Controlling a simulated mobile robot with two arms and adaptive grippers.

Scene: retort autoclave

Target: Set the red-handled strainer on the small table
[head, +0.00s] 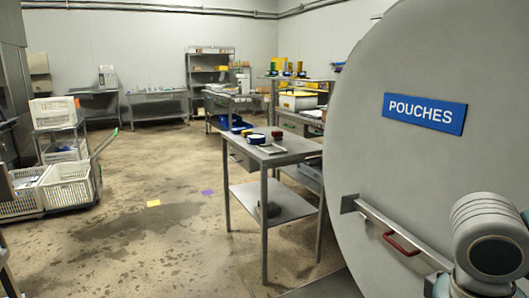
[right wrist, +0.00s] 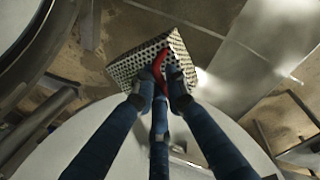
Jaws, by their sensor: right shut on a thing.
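The strainer (right wrist: 140,58), a perforated metal basket with a red handle (right wrist: 158,66), shows in the right wrist view. My right gripper (right wrist: 160,80) has its blue fingers closed around the red handle. The head view shows my right arm at the lower right, but not the gripper's fingers or the strainer. A small steel table (head: 297,148) stands at the middle of the head view, with a lower shelf. On its top are a blue roll (head: 256,139), a red and dark item (head: 277,136) and a pale flat item (head: 271,149). My left gripper is not in view.
A large round door (head: 400,60) labelled POUCHES fills the right side, with a red-gripped bar (head: 402,243) across it. White crates (head: 68,185) stand at the left. Benches and a shelf rack (head: 209,70) line the back. The floor left of the small table is mostly clear.

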